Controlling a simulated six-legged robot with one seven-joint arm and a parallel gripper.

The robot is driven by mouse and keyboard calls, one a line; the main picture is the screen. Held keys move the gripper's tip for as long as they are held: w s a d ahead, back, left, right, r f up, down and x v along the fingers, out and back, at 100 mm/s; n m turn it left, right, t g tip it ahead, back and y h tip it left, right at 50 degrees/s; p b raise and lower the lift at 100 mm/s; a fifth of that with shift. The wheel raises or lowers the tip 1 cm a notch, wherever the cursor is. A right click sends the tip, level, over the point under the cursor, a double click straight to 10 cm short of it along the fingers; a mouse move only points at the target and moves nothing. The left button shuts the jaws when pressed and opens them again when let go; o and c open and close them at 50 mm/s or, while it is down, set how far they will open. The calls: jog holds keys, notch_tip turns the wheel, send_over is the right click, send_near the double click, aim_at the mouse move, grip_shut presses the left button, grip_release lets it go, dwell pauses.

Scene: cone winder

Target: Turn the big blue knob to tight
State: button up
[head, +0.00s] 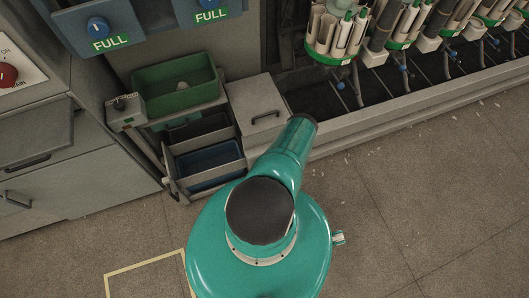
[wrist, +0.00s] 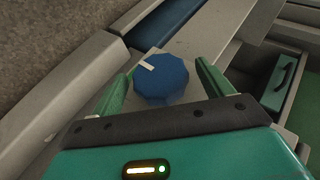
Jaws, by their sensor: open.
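The big blue knob (wrist: 161,81) shows in the wrist view, faceted, with a white pointer mark on its upper left edge. It sits on a grey surface. My gripper (wrist: 164,68) is open, with one green finger on each side of the knob in the picture. I see space on both sides, and I cannot tell how far the fingertips are above it. No tight marking is readable. In the head view I cannot make out this knob or my gripper; my green arm fills the lower middle.
In the head view, a green bin (head: 150,101) stands above a blue bin (head: 208,164), beside a grey lidded box (head: 254,110). Cone holders (head: 338,30) line the upper right. A red rotary switch (head: 7,74) is at the left.

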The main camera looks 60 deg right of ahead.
jog(key=v, duration=1.3)
jog(key=shift+s+r, duration=0.2)
jog(key=shift+s, duration=0.05)
jog(key=shift+d, duration=0.1)
